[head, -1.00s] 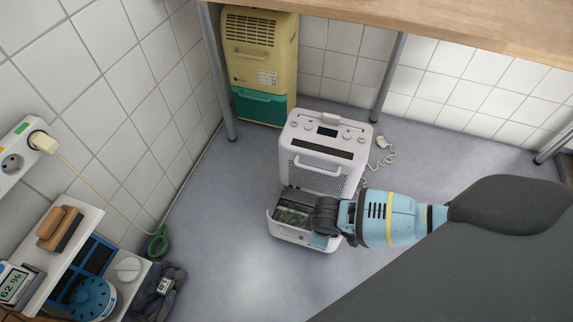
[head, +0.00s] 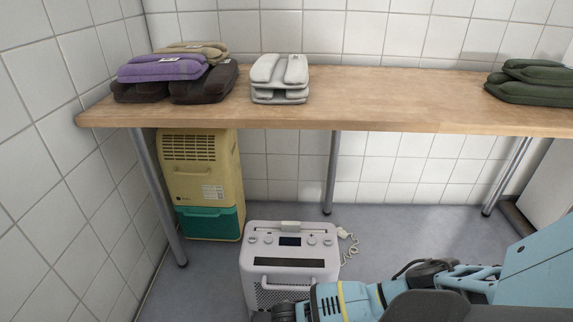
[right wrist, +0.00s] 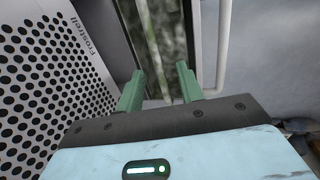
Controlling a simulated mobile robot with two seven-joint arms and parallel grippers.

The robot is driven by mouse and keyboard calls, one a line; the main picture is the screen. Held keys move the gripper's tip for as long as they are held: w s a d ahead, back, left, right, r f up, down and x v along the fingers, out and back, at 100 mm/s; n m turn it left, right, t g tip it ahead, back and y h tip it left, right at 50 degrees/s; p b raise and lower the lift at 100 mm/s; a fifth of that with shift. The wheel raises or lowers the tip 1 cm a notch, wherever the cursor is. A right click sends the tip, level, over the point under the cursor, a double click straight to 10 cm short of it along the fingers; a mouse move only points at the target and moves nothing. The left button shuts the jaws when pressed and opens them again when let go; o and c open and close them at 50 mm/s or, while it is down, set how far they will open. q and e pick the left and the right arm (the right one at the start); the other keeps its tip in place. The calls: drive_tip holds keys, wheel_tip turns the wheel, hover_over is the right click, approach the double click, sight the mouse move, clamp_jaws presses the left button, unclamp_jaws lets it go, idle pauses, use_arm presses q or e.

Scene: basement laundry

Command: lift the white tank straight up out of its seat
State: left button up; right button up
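The white dehumidifier (head: 290,262) stands on the floor with its control panel up. Its tank is below the edge of the head view. In the right wrist view the perforated front panel (right wrist: 50,75) is at left, and the tank's white wall (right wrist: 196,35) and murky interior (right wrist: 160,35) are beyond my fingers. A thin white bar (right wrist: 222,45) bends in beside the right-hand finger. My right gripper (right wrist: 159,68) has its green fingers apart at the tank. I cannot tell whether the bar passes between them. My left gripper is in neither current view.
A wooden table (head: 400,98) on metal legs spans the back, with folded purple and brown cloths (head: 165,68), grey ones (head: 280,75) and green ones (head: 535,82). A yellow and green unit (head: 202,180) stands under it. A coiled cord (head: 349,248) lies beside the dehumidifier.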

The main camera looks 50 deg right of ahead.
drive_tip(key=f+b, duration=0.2)
drive_tip(key=f, duration=0.1)
drive_tip(key=d+f+b, duration=0.1)
drive_tip(key=shift+w+f, duration=0.3)
drive_tip(key=shift+w, duration=0.1)
drive_tip(key=shift+w+f+b, duration=0.1)
drive_tip(key=shift+f+b, duration=0.15)
drive_tip(key=shift+b, duration=0.05)
drive_tip(key=shift+r, duration=0.1)
drive_tip(key=shift+c, duration=0.4)
drive_tip(key=c, duration=0.7)
clamp_jaws()
